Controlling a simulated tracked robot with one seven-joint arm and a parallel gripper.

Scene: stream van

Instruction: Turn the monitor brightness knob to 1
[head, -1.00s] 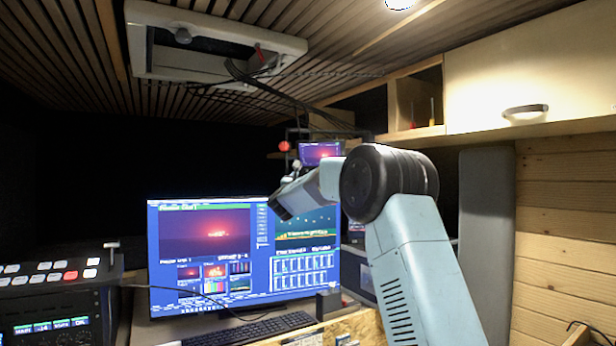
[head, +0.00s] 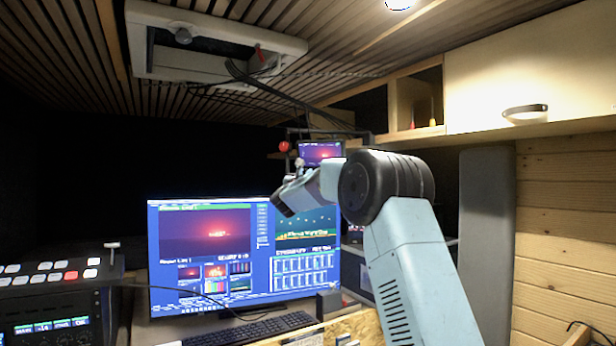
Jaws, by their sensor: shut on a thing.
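A small monitor (head: 322,150) with a red and purple picture hangs at the back, above the large screen. My gripper (head: 298,166) is small and partly hidden by my wrist, at the left edge of this small monitor. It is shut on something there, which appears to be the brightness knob. The knob itself, its mark and any scale around it cannot be made out. My arm reaches in from the lower right.
A large lit screen (head: 205,232) stands on the desk below my wrist, with a keyboard (head: 250,330) in front. A control console (head: 50,290) is at the lower left. Wooden cabinets (head: 540,70) are at the upper right. Cables hang from the ceiling near the small monitor.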

